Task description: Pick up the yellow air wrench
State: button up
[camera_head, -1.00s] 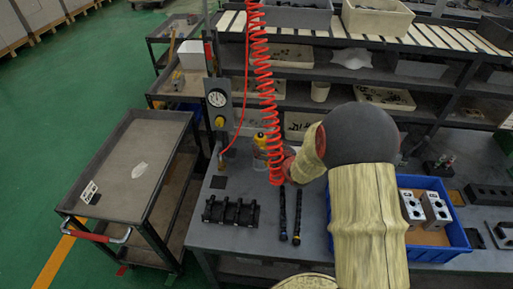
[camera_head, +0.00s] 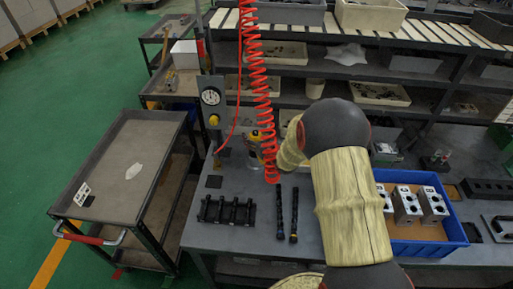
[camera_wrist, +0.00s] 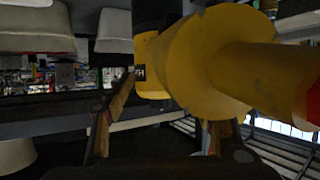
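The yellow air wrench (camera_wrist: 215,60) fills the upper middle and right of the wrist view, very close to the camera. A red part shows at its right end. In the head view a small yellow and black piece (camera_head: 269,146), seemingly the wrench, shows behind the red coiled hose (camera_head: 262,90). My gripper (camera_wrist: 165,115) has its two fingers spread apart below the wrench in the wrist view. The wrench's body covers the tip of the right finger; no grip on it shows. In the head view my arm hides the gripper.
A blue bin (camera_head: 455,232) with metal blocks stands right of my arm. A black block (camera_head: 227,211) and two black rods (camera_head: 280,212) lie on the grey table. A gauge post (camera_head: 212,97) stands left of the hose. A cart (camera_head: 125,165) stands at left; shelves rise behind.

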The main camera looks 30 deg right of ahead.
jog(key=c, duration=1.4)
jog(key=shift+w+r, duration=0.1)
jog(key=shift+r, duration=0.15)
grip_shut()
